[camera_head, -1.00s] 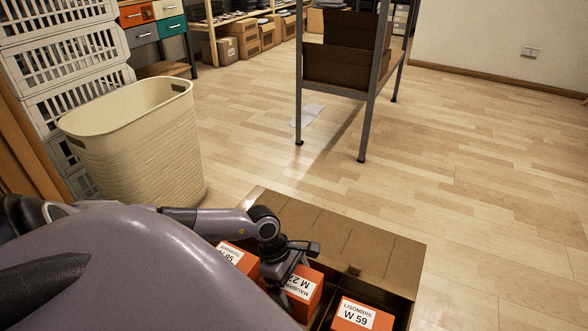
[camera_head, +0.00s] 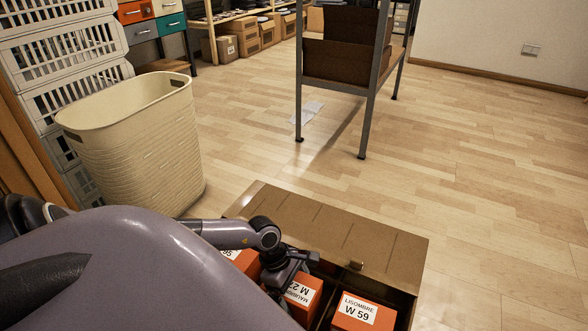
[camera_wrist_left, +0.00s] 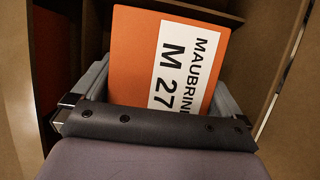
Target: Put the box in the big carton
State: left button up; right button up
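The orange box with a white label reading "MAUBRINE M 27" (camera_head: 303,293) is between the fingers of my left gripper (camera_head: 286,272). In the left wrist view its labelled face (camera_wrist_left: 165,60) fills the space between the two fingers (camera_wrist_left: 160,95), which look shut on its sides. The big brown carton (camera_head: 340,228) is open at the front of the head view, and the held box is at or inside its opening. How deep it sits and whether it touches the bottom are hidden. My right gripper is not in view.
Another orange box, "LISOMBRE W 59" (camera_head: 362,314), sits in the carton to the right. A third orange box (camera_head: 240,257) shows partly at the left. A cream basket (camera_head: 140,150) stands left. A metal-framed rack (camera_head: 345,60) stands behind. Floor to the right is clear.

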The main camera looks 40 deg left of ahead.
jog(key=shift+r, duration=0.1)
pick_arm(q)
jog(key=shift+r, duration=0.3)
jog(key=p+v, duration=0.4)
jog(key=v, duration=0.7)
jog(key=shift+a+r, duration=0.1)
jog(key=shift+r, duration=0.25)
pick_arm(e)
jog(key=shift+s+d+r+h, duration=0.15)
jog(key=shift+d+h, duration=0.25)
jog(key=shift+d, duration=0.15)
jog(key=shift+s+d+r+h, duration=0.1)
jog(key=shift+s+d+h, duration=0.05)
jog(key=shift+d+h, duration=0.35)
